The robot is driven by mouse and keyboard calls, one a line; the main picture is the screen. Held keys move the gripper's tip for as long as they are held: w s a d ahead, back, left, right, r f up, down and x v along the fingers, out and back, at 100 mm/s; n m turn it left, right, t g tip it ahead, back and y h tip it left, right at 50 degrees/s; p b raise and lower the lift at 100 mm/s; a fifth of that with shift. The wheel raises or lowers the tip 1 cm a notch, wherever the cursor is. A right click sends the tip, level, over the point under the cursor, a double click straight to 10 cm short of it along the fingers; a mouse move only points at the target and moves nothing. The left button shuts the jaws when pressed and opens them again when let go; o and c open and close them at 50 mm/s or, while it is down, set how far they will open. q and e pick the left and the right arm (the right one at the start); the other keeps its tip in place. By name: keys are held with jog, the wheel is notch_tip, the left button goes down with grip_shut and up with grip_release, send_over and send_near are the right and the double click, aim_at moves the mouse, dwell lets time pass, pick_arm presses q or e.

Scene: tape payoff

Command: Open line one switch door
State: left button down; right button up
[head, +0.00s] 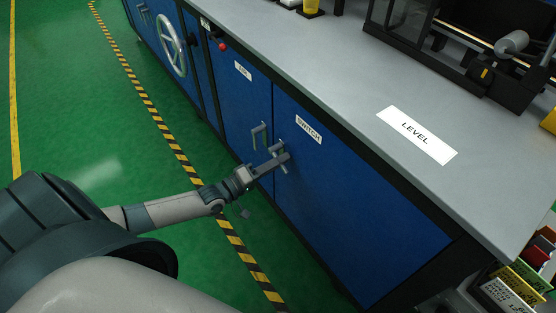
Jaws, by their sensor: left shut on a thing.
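The switch door (340,205) is a blue cabinet panel under the grey worktop, with a white label reading SWITCH (308,129). It looks closed, flush with the cabinet front. My left gripper (279,158) is at the handle (284,166) near the door's left edge and is shut on it. The gripper hides part of the handle. My left arm comes in from the lower left. My right gripper is not in view.
A second blue door (240,100) with its own handle (259,136) stands just left. Further left are a red knob (222,46) and a handwheel (172,45). The worktop (330,60) carries a LEVEL label (416,133). Green floor (100,120) with a striped line (160,130) lies open in front.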

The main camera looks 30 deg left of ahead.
pick_arm(q)
jog(key=shift+d+r+n, duration=0.1)
jog(key=shift+r+n, duration=0.2)
jog(key=shift+n, duration=0.5)
jog(key=shift+r+n, duration=0.25)
jog(key=shift+n, duration=0.55)
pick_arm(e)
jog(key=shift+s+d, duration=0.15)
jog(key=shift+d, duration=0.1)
pick_arm(q)
jog(key=shift+s, duration=0.1)
